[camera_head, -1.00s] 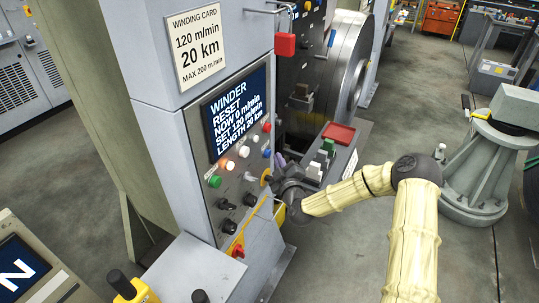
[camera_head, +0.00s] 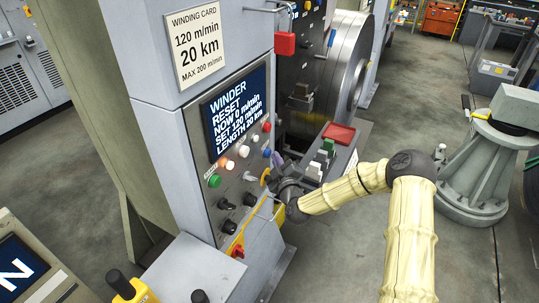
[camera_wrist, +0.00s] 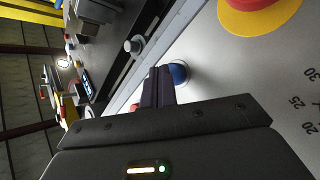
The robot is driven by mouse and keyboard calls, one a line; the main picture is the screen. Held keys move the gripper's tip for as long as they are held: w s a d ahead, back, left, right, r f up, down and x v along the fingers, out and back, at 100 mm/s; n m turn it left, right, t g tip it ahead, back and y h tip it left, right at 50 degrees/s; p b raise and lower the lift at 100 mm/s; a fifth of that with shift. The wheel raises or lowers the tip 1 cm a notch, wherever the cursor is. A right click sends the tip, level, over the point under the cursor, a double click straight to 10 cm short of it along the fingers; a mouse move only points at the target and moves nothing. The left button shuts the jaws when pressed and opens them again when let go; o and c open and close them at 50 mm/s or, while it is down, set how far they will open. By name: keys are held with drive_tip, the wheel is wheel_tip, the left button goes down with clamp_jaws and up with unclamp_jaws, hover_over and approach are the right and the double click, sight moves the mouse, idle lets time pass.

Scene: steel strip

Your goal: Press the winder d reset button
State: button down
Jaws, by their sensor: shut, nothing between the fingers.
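The winder control panel (camera_head: 222,205) is on the grey cabinet in the head view. Its screen (camera_head: 236,112) reads WINDER RESET, NOW 0 m/min, SET 120 m/min, LENGTH 20 km. A blue button (camera_head: 267,153) sits at the panel's right side. My gripper (camera_head: 278,160) is beside it, just right of the panel. In the wrist view my shut, empty fingers (camera_wrist: 158,84) are right beside the blue button (camera_wrist: 178,73) and overlap its left edge in the picture. I cannot tell whether they touch it. Button labels are not readable.
Green (camera_head: 214,181), lit orange (camera_head: 230,165), white and red buttons share the panel. A yellow disc with a red centre (camera_wrist: 258,8) is close to my fingers. A small box with coloured buttons (camera_head: 322,160) stands right of the panel, near my arm.

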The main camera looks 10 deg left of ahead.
drive_tip(key=shift+w+a, duration=0.25)
drive_tip(key=shift+a, duration=0.4)
idle(0.9)
drive_tip(key=shift+d, duration=0.15)
drive_tip(key=shift+s+d+b, duration=0.35)
drive_tip(key=shift+s+d, duration=0.05)
drive_tip(key=shift+d, duration=0.4)
drive_tip(key=shift+d, duration=0.1)
drive_tip(key=d, duration=0.1)
drive_tip(key=s+d, duration=0.1)
drive_tip(key=d, duration=0.1)
drive_tip(key=s+d, duration=0.1)
drive_tip(key=shift+d+b, duration=0.25)
drive_tip(key=shift+b, duration=0.15)
idle(0.6)
